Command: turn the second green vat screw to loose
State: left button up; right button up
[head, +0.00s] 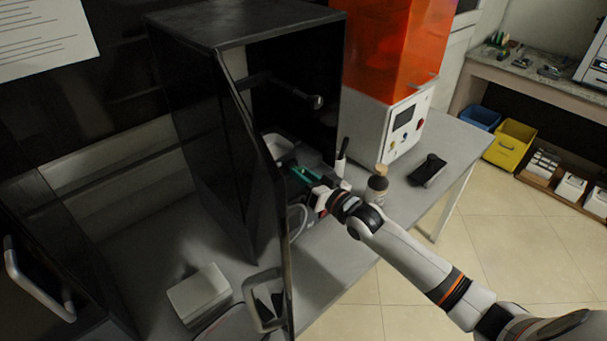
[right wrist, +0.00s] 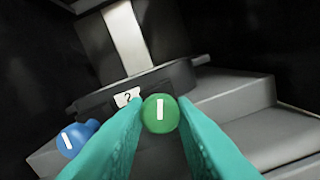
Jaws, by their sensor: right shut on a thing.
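In the right wrist view the green screw (right wrist: 160,113) has a round face with a white bar that stands nearly upright. It sits beside a small label reading 2 (right wrist: 127,97). My right gripper (right wrist: 160,125) has teal fingers, one on each side of the green screw, and it is shut on it. In the head view the right gripper (head: 304,176) reaches into the open black cabinet, where the screw cannot be made out. The grey vat (right wrist: 236,112) lies behind and around the screw. My left gripper is not in view.
A blue screw (right wrist: 75,137) with a tilted white bar is left of the fingers. The black cabinet (head: 205,130) has an open door beside my right arm. A brown-capped bottle (head: 376,186) and an orange-covered machine (head: 395,60) stand to the right.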

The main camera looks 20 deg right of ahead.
jog(key=shift+f+n, duration=0.15)
jog(key=shift+n, duration=0.95)
jog(key=o, duration=0.9)
jog(key=shift+o, duration=0.2)
jog(key=shift+s+d, duration=0.1)
jog(key=shift+s+d, duration=0.1)
jog(key=shift+s, duration=0.3)
jog(key=b+v, duration=0.2)
jog(key=v, duration=0.9)
